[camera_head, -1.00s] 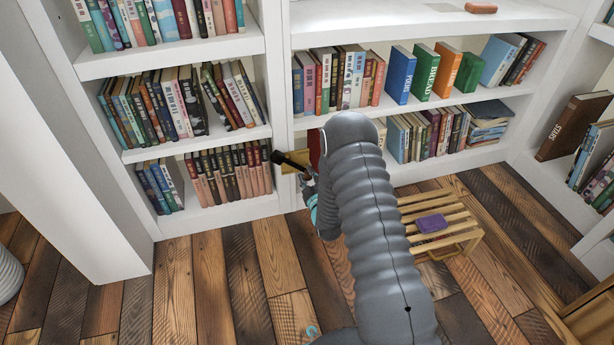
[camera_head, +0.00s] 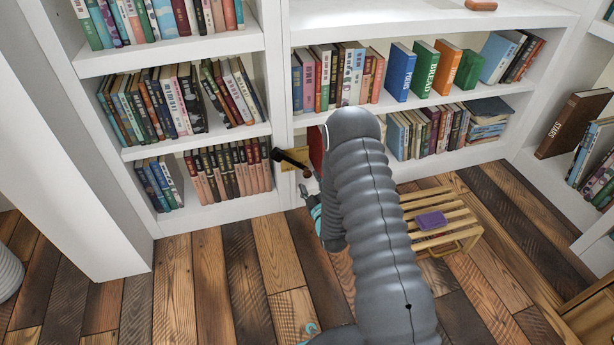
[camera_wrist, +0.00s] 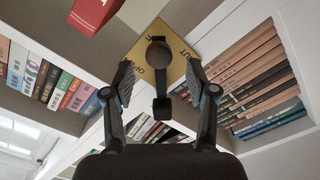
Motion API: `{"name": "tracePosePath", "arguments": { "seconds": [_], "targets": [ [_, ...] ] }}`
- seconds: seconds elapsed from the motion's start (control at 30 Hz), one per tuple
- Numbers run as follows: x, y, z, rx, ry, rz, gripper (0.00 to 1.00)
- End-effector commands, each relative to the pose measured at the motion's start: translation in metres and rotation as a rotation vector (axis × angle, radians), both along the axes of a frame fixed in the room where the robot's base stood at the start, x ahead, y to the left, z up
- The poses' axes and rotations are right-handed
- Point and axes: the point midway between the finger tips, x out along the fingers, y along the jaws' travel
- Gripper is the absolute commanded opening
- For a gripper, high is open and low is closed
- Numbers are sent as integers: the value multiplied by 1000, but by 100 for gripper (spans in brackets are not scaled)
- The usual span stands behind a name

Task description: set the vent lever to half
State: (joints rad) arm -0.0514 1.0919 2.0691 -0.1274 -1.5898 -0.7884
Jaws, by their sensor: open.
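The vent lever (camera_head: 291,160) is a black bar with a dark knob, mounted on a brass plate (camera_head: 298,155) on the shelf upright. In the wrist view the lever (camera_wrist: 159,78) is seen nearly end-on, in front of the plate (camera_wrist: 181,48), which has partly hidden lettering, "OP..." at left and "...UT" at right. My gripper (camera_wrist: 159,78) is open, with one finger on each side of the lever and a visible gap to both. In the head view my arm hides most of the gripper; only a bit shows just below the lever.
Bookshelves full of books (camera_head: 230,172) flank the lever on both sides. A red item (camera_wrist: 95,12) is close above the plate on the left in the wrist view. A slatted wooden stand (camera_head: 455,221) with a purple book (camera_head: 431,220) is on the plank floor, which is otherwise mostly clear.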

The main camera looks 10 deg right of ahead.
Motion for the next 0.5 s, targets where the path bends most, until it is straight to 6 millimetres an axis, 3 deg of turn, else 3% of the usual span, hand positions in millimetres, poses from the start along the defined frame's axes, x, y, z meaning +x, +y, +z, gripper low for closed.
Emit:
{"name": "tracePosePath", "arguments": {
  "seconds": [0.2,0.5],
  "targets": [
    [-42,-8,0,-1,3,-1,57],
    [-69,-12,0,0,1,-1,57]
  ]
}}
